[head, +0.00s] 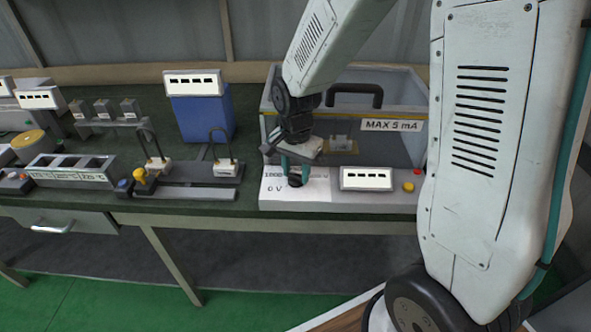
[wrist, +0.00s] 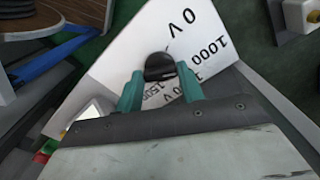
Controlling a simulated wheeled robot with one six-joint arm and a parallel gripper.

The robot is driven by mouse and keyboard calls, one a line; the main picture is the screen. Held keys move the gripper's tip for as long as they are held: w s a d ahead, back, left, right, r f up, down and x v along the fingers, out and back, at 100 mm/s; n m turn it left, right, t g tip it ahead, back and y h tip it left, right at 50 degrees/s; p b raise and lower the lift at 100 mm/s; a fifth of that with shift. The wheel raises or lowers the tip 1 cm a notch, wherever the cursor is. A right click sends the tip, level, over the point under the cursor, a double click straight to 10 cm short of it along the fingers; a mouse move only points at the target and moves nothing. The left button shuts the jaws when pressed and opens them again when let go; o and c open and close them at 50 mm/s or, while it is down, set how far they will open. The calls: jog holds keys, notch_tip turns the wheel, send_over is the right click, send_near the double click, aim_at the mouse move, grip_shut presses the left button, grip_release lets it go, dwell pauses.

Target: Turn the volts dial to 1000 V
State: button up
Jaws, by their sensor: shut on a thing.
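The black volts dial (wrist: 160,66) stands on a white panel (wrist: 115,62) in the wrist view. Printed marks "0 V" and "1000" lie beside it, and another, partly hidden mark that looks like 1500 shows between my fingers. My gripper (wrist: 160,80) has its teal fingers on both sides of the dial and is shut on it. In the head view my gripper (head: 294,166) reaches down onto the dial (head: 295,181) at the left of the white panel, with "0 V" printed to its left. I cannot tell which mark the dial points to.
Behind is a clear-walled box labelled "MAX 5 mA" (head: 392,125) with a black handle. Left on the bench are a blue block (head: 203,118) and a stand with looped rods (head: 186,174).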

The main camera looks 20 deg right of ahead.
aim_at(295, 175)
jog(key=shift+w, duration=0.1)
dwell(0.3)
jog(key=o, duration=1)
notch_tip(295, 175, up, 8)
jog(key=shift+f, duration=0.1)
